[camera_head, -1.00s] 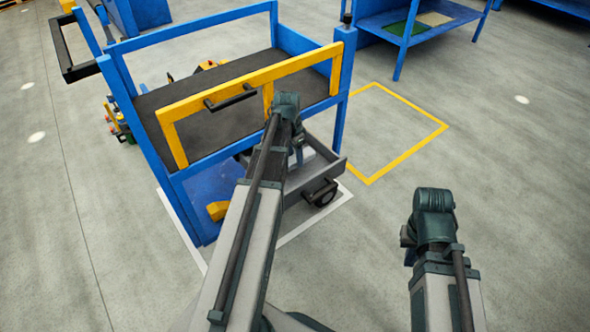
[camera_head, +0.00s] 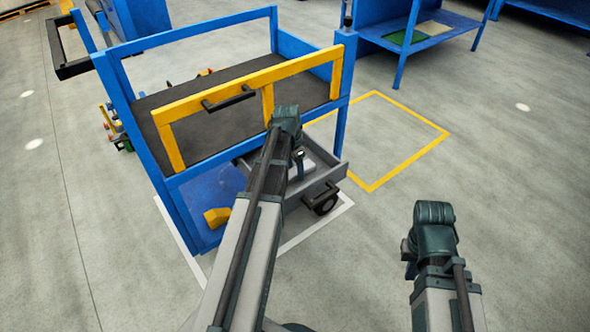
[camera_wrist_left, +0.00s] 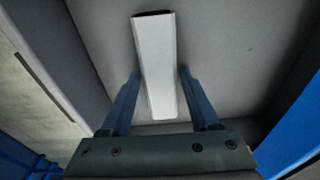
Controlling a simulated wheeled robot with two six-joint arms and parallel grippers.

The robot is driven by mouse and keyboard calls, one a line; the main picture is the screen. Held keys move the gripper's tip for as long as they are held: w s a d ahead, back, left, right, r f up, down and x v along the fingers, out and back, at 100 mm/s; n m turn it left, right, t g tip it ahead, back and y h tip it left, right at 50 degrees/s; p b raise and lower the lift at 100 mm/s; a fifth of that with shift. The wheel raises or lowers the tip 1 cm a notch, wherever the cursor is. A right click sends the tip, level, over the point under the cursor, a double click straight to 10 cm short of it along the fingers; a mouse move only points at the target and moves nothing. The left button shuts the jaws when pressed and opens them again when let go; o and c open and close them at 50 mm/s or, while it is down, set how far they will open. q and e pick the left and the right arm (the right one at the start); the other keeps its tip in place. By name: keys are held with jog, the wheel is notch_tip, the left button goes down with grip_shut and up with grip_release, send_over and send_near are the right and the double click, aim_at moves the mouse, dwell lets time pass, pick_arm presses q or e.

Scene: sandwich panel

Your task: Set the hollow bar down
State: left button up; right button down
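The hollow bar (camera_wrist_left: 157,50) is a light grey, long square tube in the left wrist view, with a dark open end at the top. My left gripper (camera_wrist_left: 160,72) has one blue finger close against each side of it, and looks shut on it. Behind the bar is the plain grey inside of a tray; I cannot tell whether the bar touches it. In the head view my left wrist (camera_head: 286,122) is over the grey tray (camera_head: 322,187) at the cart's right end and hides most of the gripper. My right gripper (camera_head: 410,265) is mostly hidden below its wrist, over open floor.
The blue cart (camera_head: 340,105) has a dark upper shelf (camera_head: 215,130) and a yellow front frame (camera_head: 238,85) with a black handle. A yellow block (camera_head: 217,217) lies on its lower shelf. A yellow-marked floor square (camera_head: 385,140) is empty. Floor at the right is clear.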

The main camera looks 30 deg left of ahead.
aim_at(292, 173)
pick_arm(q)
jog(key=shift+o, duration=0.9)
jog(key=shift+r, duration=0.1)
notch_tip(292, 173, up, 12)
jog(key=s+p, duration=0.1)
jog(key=p, duration=1.1)
jog(key=shift+s+a, duration=0.15)
jog(key=shift+a, duration=0.15)
jog(key=shift+d+r, duration=0.1)
jog(key=s+d+r+p, duration=0.5)
jog(key=d+r+p, duration=0.2)
jog(key=d, duration=0.3)
jog(key=s+d+r+g+y+p, duration=0.1)
jog(key=s+d+r+p, duration=0.4)
jog(key=d, duration=0.5)
jog(key=s+d+r+y+p, duration=0.1)
jog(key=s+d+r+p, duration=0.4)
jog(key=d+r+p, duration=0.4)
jog(key=shift+d+r+n+g+p, duration=0.3)
jog(key=shift+d+n+p, duration=0.15)
jog(key=shift+d, duration=0.5)
